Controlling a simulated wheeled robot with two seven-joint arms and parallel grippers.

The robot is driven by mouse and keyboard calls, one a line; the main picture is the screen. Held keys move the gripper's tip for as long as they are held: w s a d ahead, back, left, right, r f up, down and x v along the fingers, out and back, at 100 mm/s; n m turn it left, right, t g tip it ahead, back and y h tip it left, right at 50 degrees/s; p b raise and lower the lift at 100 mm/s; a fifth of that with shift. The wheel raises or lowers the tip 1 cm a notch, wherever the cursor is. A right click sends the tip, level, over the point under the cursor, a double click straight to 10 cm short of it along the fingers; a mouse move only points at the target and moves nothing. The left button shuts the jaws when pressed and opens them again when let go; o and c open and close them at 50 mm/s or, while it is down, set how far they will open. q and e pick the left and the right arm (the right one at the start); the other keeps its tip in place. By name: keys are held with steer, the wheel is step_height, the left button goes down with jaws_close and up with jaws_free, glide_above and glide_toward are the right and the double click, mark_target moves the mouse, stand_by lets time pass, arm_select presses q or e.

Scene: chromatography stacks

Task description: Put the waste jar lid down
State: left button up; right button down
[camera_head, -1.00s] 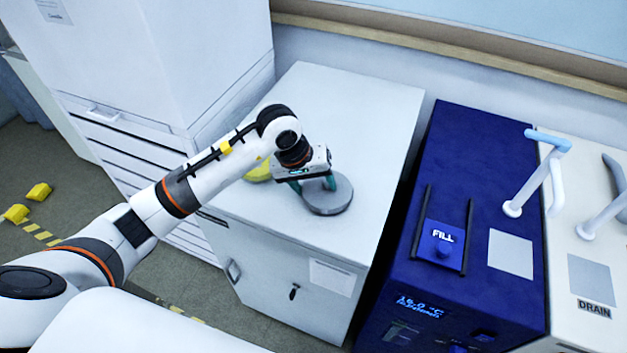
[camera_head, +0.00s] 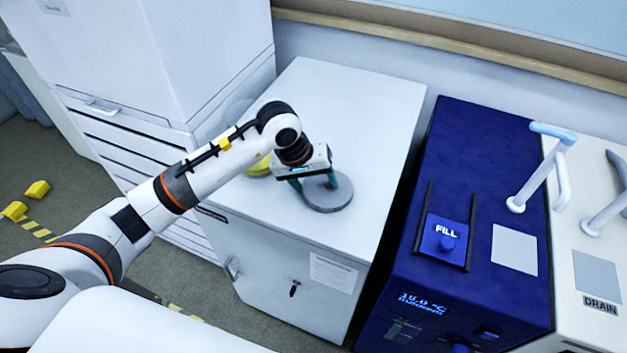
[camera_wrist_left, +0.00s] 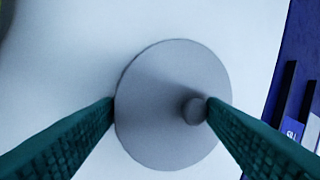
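The waste jar lid (camera_head: 328,201) is a flat grey disc lying on the top of the white cabinet (camera_head: 345,110). In the left wrist view the lid (camera_wrist_left: 160,75) shows from above, with its small round knob (camera_wrist_left: 195,111) off toward the right finger. My left gripper (camera_head: 314,184) is just over the lid with its green fingers apart. The knob lies close to the right finger; I cannot tell if they touch. A rounded, partly clear vessel with yellow in it (camera_head: 258,168), perhaps the waste jar, is mostly hidden behind my left arm. My right gripper is out of view.
A blue machine marked FILL (camera_head: 490,150) stands right of the cabinet across a narrow gap, with a cream DRAIN unit (camera_head: 570,270) beyond it. A tall white unit (camera_head: 215,60) stands at left. The cabinet top behind and right of the lid is clear.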

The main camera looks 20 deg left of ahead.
arm_select(q)
steer(key=shift+o, duration=1.3)
steer(key=shift+d+f, duration=0.1)
steer(key=shift+f, duration=0.1)
steer(key=shift+s+f, duration=0.15)
steer(key=shift+r+p, duration=0.35)
steer(key=shift+p, duration=0.1)
steer(key=shift+r+p, duration=0.4)
steer(key=shift+p, duration=0.2)
steer(key=b+v, duration=0.2)
steer(key=v, duration=1)
steer(key=shift+r, duration=0.1)
